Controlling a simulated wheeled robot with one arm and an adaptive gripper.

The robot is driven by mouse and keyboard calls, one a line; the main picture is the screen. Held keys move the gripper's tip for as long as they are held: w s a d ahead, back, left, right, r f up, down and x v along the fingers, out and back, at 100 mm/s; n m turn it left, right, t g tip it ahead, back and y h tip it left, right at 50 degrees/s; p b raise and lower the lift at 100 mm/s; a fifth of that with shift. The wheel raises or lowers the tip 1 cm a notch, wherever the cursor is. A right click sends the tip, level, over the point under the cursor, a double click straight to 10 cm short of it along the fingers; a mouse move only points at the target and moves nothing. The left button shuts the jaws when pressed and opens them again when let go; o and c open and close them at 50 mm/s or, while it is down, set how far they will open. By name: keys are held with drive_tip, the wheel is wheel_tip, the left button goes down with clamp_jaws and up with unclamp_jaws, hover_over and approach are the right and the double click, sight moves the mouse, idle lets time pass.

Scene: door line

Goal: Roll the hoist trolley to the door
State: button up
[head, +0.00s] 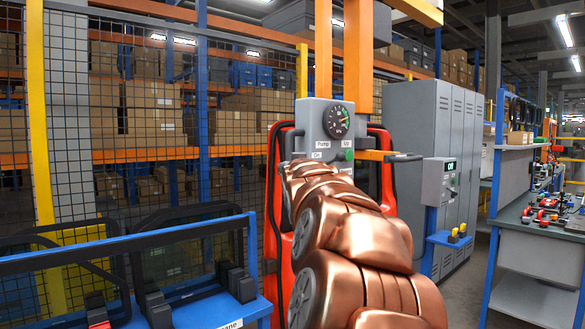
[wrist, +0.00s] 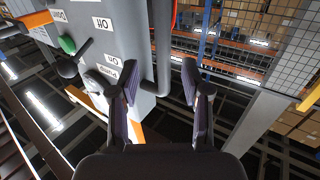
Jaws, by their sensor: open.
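The hoist trolley (head: 281,235) stands ahead in the head view, with a red frame, orange uprights and a grey control box (head: 318,118). The box has a gauge, a green button and labels including "Pump" and "Up". In the wrist view, the box (wrist: 125,35) is at upper left, seen upside down. My gripper (wrist: 160,64) is open; a dark grey bar (wrist: 162,40) beside the box shows between its fingertips. I cannot tell whether they touch it. In the head view my copper arm hides the gripper and much of the trolley. I cannot identify a door.
A blue rack (head: 150,238) with dark-framed panes is at lower left. A mesh fence (head: 250,90) with box shelves behind it spans the back. Grey cabinets (head: 418,110), a small control post (head: 438,183) and a workbench (head: 540,220) are at right. Some floor shows between them.

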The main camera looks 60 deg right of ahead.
drive_tip(key=shift+v, duration=1.9)
drive_tip(key=w+a+f+n+y+p, duration=0.25)
drive_tip(key=w+a+f+y, duration=0.25)
drive_tip(key=w+a+f, duration=0.5)
drive_tip(key=w+a+f+n+g+y+p, duration=0.1)
drive_tip(key=a+f+n+y, duration=0.15)
drive_tip(key=a+f, duration=0.45)
drive_tip(key=w+a+f+n+g+y+p, duration=0.1)
drive_tip(key=w+a+f+y, duration=0.15)
drive_tip(key=a, duration=0.85)
drive_tip(key=s+a+f+n+g+y+p, duration=0.1)
drive_tip(key=s+a+f+g+y+p, duration=0.1)
drive_tip(key=s+a+f, duration=0.35)
drive_tip(key=s+a+f+n+g+y+p, duration=0.1)
drive_tip(key=s+a+f+n+g, duration=0.1)
drive_tip(key=s+a, duration=0.7)
drive_tip(key=s+a+f+n+g+y+p, duration=0.2)
drive_tip(key=s+a+f+g, duration=0.3)
drive_tip(key=s+a, duration=0.5)
drive_tip(key=shift+f+n+g, duration=0.3)
drive_tip(key=shift+f, duration=0.45)
drive_tip(key=shift+a, duration=0.1)
drive_tip(key=shift+c, duration=0.2)
